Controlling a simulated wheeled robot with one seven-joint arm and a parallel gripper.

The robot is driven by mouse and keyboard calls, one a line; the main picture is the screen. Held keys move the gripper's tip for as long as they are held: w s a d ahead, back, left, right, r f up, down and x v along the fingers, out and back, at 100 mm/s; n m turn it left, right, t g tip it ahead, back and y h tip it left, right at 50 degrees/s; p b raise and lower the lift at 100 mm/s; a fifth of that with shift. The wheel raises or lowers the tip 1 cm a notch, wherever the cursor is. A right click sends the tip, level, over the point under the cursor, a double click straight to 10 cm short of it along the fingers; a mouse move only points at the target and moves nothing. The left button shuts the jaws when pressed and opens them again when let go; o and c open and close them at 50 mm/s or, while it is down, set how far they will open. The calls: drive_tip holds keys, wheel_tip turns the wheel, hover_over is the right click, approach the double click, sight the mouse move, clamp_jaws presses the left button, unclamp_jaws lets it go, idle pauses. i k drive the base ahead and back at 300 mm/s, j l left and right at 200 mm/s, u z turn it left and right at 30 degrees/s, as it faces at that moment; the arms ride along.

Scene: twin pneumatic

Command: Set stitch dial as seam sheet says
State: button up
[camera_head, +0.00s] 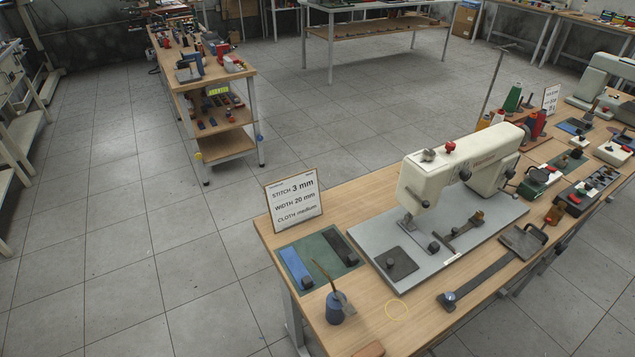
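The seam sheet (294,199) stands upright at the left end of the wooden workbench. It reads "STITCH 3 mm", "WIDTH 20 mm", "CLOTH medium". A cream sewing machine (437,184) stands on a grey base plate to its right. A small round dark-rimmed part (464,174) sits on the machine's side; it may be the stitch dial, but its marks are too small to read. A red knob (449,147) sits on top of the machine. My gripper is not in view.
A green mat (318,257) with blue and black strips lies before the sheet. A blue pot (335,308) with a brush and a long dark bar (490,278) lie near the front edge. A second machine (601,80) stands far right. The floor left of the bench is clear.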

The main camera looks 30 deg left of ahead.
sight(510, 173)
drive_tip(key=i+l+u, duration=0.45)
drive_tip(key=i+u, duration=0.2)
drive_tip(key=i+l+u, duration=0.4)
drive_tip(key=l+u, duration=0.25)
drive_tip(key=i+l+u, duration=0.15)
drive_tip(key=l+u, duration=0.15)
drive_tip(key=l, duration=0.2)
drive_tip(key=i+l+u, duration=0.1)
drive_tip(key=l+u, duration=0.25)
drive_tip(key=l, duration=0.1)
